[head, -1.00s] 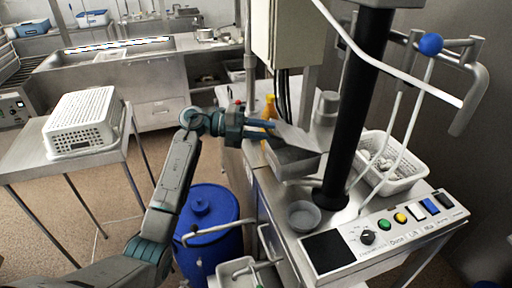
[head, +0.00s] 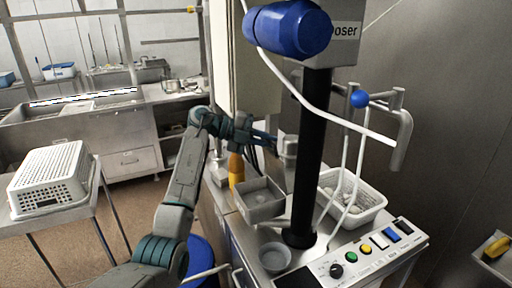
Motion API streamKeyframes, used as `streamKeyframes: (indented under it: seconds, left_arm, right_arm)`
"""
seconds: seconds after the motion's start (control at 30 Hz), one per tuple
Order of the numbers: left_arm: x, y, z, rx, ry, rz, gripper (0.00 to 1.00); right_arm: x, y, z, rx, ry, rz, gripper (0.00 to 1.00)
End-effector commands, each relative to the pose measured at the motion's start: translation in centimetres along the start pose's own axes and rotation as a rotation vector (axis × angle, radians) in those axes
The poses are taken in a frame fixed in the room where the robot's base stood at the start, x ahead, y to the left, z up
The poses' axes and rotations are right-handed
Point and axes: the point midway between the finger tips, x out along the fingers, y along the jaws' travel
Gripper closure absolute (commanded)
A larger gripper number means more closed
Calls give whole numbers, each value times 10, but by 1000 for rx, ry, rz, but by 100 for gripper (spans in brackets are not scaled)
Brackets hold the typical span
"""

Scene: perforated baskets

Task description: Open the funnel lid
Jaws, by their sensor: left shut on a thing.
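The funnel (head: 266,211) is a grey, square, box-like hopper on the steel machine, left of the black column. Its top is uncovered and I see into it; something small and pale shows inside. My left gripper (head: 268,138) is above and behind the funnel, with its blue fingers pointing right. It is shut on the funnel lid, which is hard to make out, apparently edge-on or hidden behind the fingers. My right gripper is not in view.
A black column (head: 308,150) stands right of the funnel. A small round bowl (head: 274,257) and a control panel (head: 370,255) are in front. A yellow bottle (head: 236,168) is left of the funnel.

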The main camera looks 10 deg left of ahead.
Motion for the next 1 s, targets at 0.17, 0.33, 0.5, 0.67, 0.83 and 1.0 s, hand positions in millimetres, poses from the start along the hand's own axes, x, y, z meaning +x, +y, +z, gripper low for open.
streamKeyframes:
  seconds: [0.17, 0.33, 0.5, 0.67, 0.83, 1.0]
  left_arm:
    - [14, -7, 8, -40, 7, 85, 100]
    - [21, -8, 13, -60, 9, 132, 100]
    - [23, -8, 15, -68, 8, 152, 100]
    - [24, -7, 15, -70, 9, 155, 100]
    - [24, -6, 15, -71, 10, 156, 100]
    - [24, -6, 15, -71, 9, 155, 70]
  right_arm:
    - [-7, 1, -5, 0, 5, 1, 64]
    - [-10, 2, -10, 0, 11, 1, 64]
    - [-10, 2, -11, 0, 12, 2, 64]
    - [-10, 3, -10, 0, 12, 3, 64]
    - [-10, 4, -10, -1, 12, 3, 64]
    - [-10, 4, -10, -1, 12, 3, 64]
